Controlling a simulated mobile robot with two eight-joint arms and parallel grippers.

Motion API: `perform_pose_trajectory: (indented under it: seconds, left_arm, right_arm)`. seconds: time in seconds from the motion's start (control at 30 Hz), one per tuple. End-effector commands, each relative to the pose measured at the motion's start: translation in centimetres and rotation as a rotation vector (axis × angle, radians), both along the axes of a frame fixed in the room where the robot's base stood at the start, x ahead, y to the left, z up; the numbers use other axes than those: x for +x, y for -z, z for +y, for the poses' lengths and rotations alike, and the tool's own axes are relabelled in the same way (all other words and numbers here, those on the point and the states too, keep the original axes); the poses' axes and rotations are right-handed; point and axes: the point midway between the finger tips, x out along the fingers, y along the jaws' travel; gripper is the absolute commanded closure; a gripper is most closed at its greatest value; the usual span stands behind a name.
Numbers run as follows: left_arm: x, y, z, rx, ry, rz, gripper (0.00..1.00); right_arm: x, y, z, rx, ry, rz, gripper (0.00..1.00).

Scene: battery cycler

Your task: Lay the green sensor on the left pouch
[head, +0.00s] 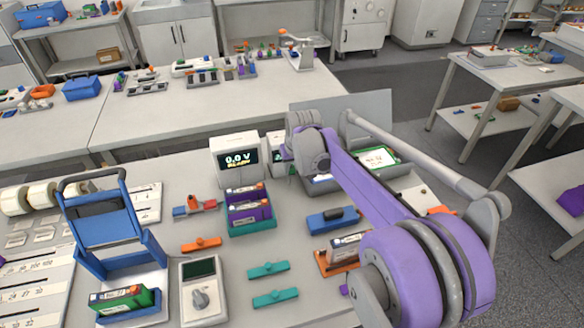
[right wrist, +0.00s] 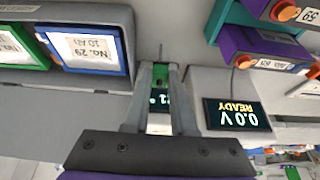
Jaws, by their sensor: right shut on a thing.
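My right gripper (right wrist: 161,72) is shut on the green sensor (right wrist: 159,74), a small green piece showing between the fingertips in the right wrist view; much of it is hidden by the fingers. In the head view, my purple right arm reaches to the back of the bench and the fingertips cannot be made out clearly. The left pouch, blue-framed and labelled No. 29 (right wrist: 92,48), lies in a grey tray (right wrist: 110,82), beside a green-framed pouch (right wrist: 20,46); the green-framed one also shows in the head view (head: 378,158). The gripper is beside the tray, apart from the left pouch. My left gripper is out of view.
A white meter (head: 237,157) reads 0.0 V READY, with purple-cased cells in a teal holder (head: 251,229) before it. A blue stand (head: 108,228), a handheld meter (head: 203,291), teal clips (head: 274,297) and a blue block (head: 333,221) stand on the bench.

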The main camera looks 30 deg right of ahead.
Motion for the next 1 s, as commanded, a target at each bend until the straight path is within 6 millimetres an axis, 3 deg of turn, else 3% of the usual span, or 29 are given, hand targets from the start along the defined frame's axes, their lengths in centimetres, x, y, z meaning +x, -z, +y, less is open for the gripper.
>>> perform_pose_trajectory:
  seconds: [0.13,0.33,0.47,0.6,1.0]
  left_arm:
    - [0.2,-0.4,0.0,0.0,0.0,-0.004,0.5]
    - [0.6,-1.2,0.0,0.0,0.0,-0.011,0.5]
    - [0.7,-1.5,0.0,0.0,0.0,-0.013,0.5]
    - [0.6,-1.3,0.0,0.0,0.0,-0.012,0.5]
    - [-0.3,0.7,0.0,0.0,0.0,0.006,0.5]
  right_arm:
    - [0.5,-0.3,-3.2,-0.002,0.011,0.001,1.0]
    - [0.9,-0.8,-10.6,-0.002,0.014,0.003,1.0]
    - [0.7,-0.8,-13.6,-0.003,0.011,0.001,1.0]
    - [0.6,-0.5,-14.5,-0.003,0.007,0.001,1.0]
    - [0.6,2.5,-14.4,-0.003,0.006,0.004,1.0]
